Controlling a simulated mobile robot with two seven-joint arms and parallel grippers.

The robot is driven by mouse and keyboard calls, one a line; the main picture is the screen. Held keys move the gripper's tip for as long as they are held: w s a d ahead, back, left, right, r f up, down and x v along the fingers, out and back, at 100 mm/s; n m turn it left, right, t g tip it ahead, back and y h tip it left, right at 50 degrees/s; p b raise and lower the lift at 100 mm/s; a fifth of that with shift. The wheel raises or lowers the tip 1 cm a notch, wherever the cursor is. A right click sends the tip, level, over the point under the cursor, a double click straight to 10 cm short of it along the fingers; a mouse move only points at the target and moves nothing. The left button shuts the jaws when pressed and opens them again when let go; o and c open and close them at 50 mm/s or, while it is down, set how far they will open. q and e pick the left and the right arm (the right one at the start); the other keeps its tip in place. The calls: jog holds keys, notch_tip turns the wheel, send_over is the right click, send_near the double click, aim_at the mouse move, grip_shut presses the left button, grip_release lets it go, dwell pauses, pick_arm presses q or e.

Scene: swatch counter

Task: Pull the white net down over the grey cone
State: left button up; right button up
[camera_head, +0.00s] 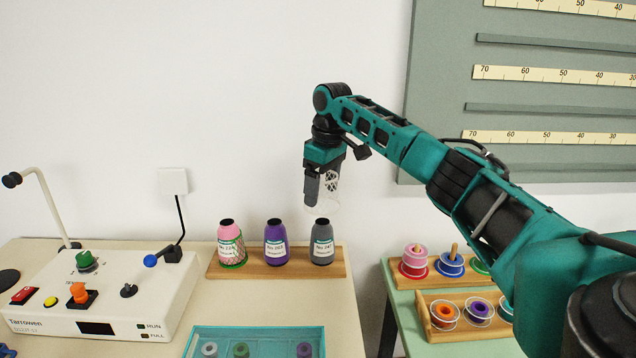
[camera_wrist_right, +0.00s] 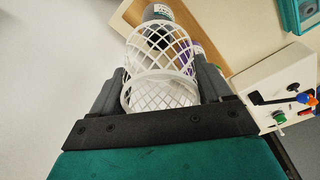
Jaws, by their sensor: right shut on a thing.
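The grey cone (camera_head: 322,246) stands upright at the right end of a wooden stand, with a black tip and a white label. My right gripper (camera_head: 322,193) is above it, pointing down and shut on the white net (camera_head: 332,181). The net is an open lattice sleeve, faint against the wall, and its lower rim appears just above the cone's tip. In the right wrist view the net (camera_wrist_right: 158,48) sits between the two fingers (camera_wrist_right: 160,85), with the grey cone (camera_wrist_right: 157,12) beyond its far rim. Contact between net and cone cannot be told. My left gripper is out of view.
A purple cone (camera_head: 276,245) and a pink cone (camera_head: 231,240) with a net around its lower part share the wooden stand (camera_head: 338,267). A white control box (camera_head: 100,300) is left, a teal tray (camera_head: 255,333) in front. Spool racks (camera_head: 435,277) stand right.

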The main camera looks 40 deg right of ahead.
aim_at(322, 234)
jog(key=shift+f+b, duration=0.4)
jog(key=shift+f, duration=5.95)
jog(key=o, duration=0.9)
jog(key=shift+o, duration=0.2)
jog(key=r, duration=0.4)
jog(key=s+r, duration=0.1)
jog(key=r, duration=0.7)
jog(key=shift+s+d+r+p, duration=0.2)
jog(key=shift+r+p, duration=0.1)
jog(key=shift+r, duration=0.1)
jog(key=shift+f, duration=0.1)
